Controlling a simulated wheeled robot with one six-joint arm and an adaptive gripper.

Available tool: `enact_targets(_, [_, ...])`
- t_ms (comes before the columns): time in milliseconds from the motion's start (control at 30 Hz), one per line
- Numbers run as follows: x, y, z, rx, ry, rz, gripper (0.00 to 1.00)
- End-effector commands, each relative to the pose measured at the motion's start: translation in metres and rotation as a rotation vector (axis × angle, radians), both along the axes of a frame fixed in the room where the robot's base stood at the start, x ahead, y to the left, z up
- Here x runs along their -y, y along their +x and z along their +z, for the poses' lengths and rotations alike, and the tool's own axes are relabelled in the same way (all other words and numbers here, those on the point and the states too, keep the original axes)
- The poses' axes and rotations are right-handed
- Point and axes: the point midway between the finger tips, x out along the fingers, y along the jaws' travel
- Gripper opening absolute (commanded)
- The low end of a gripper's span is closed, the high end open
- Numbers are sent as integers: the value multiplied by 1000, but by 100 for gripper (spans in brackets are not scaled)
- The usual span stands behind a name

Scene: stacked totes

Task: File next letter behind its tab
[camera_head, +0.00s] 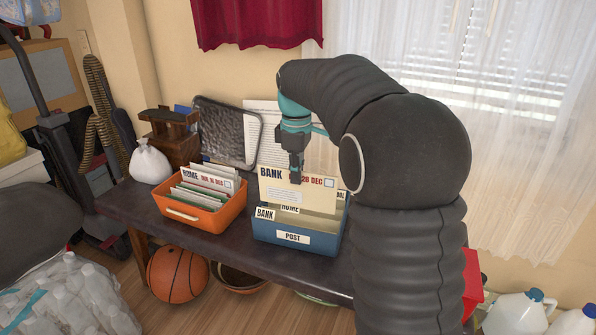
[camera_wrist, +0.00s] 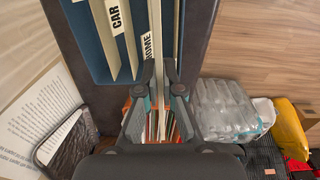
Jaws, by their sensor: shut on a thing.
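My gripper (camera_head: 296,174) is shut on the top edge of a cream letter (camera_head: 285,190) marked BANK and 28 DEC. The letter hangs upright, face to the head camera, over the blue tote (camera_head: 262,232) labelled POST. Its lower edge is near the tote's tabs. The BANK tab (camera_head: 265,213) is at the front left, and the HOME tab (camera_head: 290,209) is partly covered by the letter. A tab ending in OOL shows at right. In the wrist view, my gripper (camera_wrist: 159,68) is beside the HOME tab (camera_wrist: 149,46), with the CAR tab (camera_wrist: 115,18) left of it.
An orange tote (camera_head: 180,212) with several letters stands left of the blue tote; its front letter reads HOME and 16 DEC. Both totes stand on a dark bench (camera_head: 245,245). A dark wrapped panel (camera_head: 228,128) and white sheets lean behind. A white bag (camera_head: 150,162) sits at the left.

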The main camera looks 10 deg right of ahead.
Motion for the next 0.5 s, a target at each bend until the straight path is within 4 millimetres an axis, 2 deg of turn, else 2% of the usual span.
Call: enact_targets(500, [0, 0, -47, -1, 0, 0, 0])
